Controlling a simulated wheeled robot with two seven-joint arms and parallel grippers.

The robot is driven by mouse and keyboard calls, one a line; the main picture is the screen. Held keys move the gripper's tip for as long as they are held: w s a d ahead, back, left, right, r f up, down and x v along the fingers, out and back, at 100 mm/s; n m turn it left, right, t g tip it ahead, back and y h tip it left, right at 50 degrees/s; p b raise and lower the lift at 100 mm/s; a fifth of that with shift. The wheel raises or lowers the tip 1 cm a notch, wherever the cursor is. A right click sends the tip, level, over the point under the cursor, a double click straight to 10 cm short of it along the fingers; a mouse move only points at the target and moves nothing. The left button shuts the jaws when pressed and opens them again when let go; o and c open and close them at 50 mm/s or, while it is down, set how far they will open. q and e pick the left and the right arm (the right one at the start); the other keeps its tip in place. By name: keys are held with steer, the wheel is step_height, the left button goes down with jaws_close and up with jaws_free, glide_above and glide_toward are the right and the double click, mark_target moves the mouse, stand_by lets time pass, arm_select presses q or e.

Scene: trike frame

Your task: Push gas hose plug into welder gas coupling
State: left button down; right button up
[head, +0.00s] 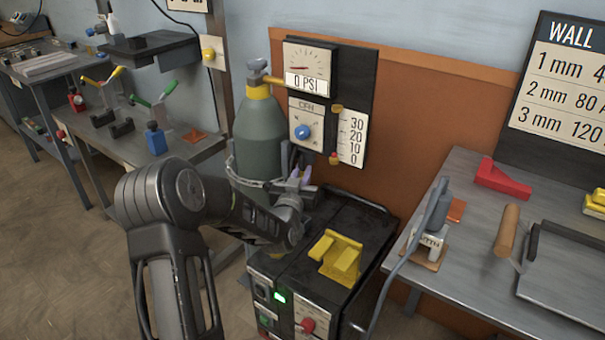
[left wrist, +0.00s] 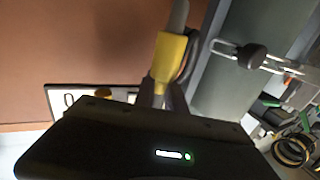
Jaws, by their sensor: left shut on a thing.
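My left gripper (head: 299,180) is in front of the wall panel, beside the grey gas cylinder (head: 258,135) and above the back of the black welder (head: 300,292). In the left wrist view its dark fingers (left wrist: 162,97) are shut on a yellow plug (left wrist: 169,58). A grey hose (left wrist: 179,15) runs out from the plug's far end. I cannot make out the plug in the head view. The welder's gas coupling is not clearly visible; my arm covers part of the welder's back. My right gripper is in neither view.
A gauge panel (head: 357,76) reading 0 PSI hangs behind the welder. A yellow holder (head: 340,258) sits on the welder's top. A bench (head: 470,235) with a torch and red block stands at right; another bench (head: 130,148) with clamps stands at left.

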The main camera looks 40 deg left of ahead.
arm_select(q)
steer(key=shift+r, duration=0.15)
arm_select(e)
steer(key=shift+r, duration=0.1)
